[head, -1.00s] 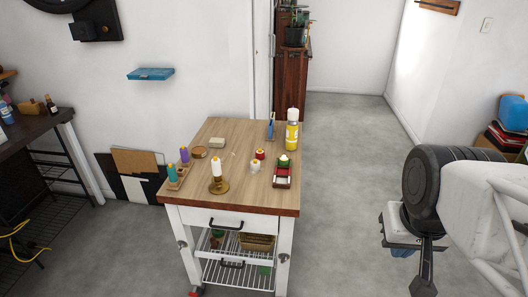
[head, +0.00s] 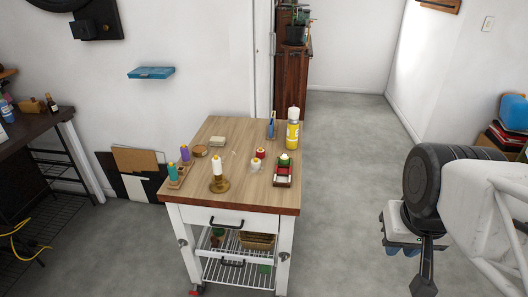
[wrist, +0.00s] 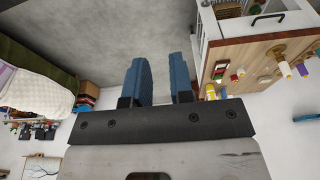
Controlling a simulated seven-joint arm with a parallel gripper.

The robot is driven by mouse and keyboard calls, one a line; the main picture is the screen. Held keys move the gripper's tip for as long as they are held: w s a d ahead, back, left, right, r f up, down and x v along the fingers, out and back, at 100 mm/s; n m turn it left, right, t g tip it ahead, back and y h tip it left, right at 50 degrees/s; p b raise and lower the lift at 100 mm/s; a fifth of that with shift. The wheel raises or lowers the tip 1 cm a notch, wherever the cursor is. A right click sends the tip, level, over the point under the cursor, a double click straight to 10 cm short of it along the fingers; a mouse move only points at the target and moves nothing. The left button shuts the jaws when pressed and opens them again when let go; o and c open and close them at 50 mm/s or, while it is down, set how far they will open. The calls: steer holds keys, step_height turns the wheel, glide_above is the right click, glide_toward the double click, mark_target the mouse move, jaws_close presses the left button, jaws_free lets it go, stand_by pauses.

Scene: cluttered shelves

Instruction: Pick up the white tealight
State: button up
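The white tealight (head: 255,165) looks like a small white cylinder with a yellowish top. It stands upright near the middle of the wooden cart top (head: 237,187), just in front of a red tealight (head: 260,153). My gripper (head: 399,250) is to the right of the cart, well away from the tealight, over the floor. In the wrist view its two blue fingers (wrist: 160,65) are apart with nothing between them. The cart's objects show small and sideways at the right of that view, with what looks like the white tealight (wrist: 234,77) among them.
A white candle in a brass holder (head: 219,185) stands left of the tealight. A dark tray with candles (head: 283,179) is on its right. A yellow-white bottle (head: 292,136) rises at the back right. Open floor (head: 345,200) lies between cart and gripper.

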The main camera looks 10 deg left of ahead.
steer(key=o, duration=0.9)
steer(key=w+a+f+m+g+y, duration=0.1)
steer(key=w+a+f+m+y, duration=0.3)
steer(key=w, duration=0.6)
steer(key=w+a+r+m+y, duration=0.1)
steer(key=w+a+m, duration=0.1)
steer(key=w+a, duration=0.65)
steer(key=w+a+f+m+g+y, duration=0.1)
steer(key=w+a+f+m+y, duration=0.2)
steer(key=w, duration=0.8)
steer(key=m+t+y, duration=0.3)
steer(key=m+y, duration=0.2)
steer(key=m, duration=0.7)
glide_toward(257, 160)
steer(key=x, duration=0.3)
steer(key=shift+w+d+f, duration=0.1)
steer(key=shift+w+d, duration=0.05)
steer(key=shift+x, duration=1.3)
